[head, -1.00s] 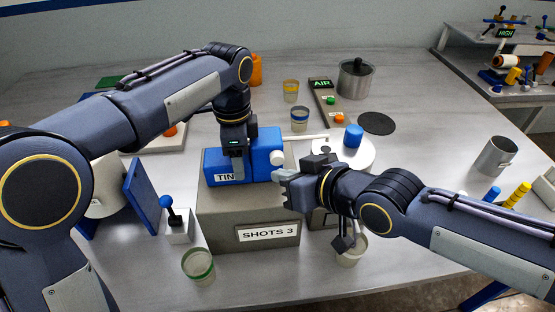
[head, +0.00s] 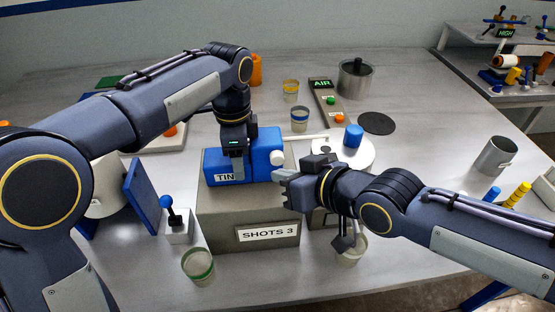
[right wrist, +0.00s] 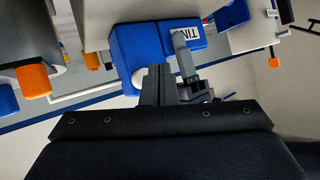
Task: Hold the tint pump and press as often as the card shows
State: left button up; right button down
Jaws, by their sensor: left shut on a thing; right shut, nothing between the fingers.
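The blue tint pump (head: 215,164), lettered "TIN" in the visible part, sits on a grey block. A card (head: 268,233) on the block's front reads "SHOTS 3". My left gripper (head: 236,172) comes down over the pump from above and is shut on it. The pump's white round knob (head: 277,158) sticks out on its right side. My right gripper (head: 284,180) is shut and empty, just below and right of the knob. In the right wrist view the knob (right wrist: 138,78) is beside the closed fingers (right wrist: 158,80); I cannot tell whether they touch.
A cup with a green band (head: 198,265) stands front left; another cup (head: 351,250) is under my right arm. A blue-knobbed lever (head: 170,210) stands left of the block.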

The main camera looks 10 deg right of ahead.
jog(key=shift+w, duration=1.15)
jog(key=shift+s, duration=1.2)
pick_arm(q)
jog(key=o, duration=1.3)
pick_arm(e)
jog(key=s+d, duration=0.1)
jog(key=s, duration=0.6)
pick_arm(q)
jog(key=shift+r, duration=0.1)
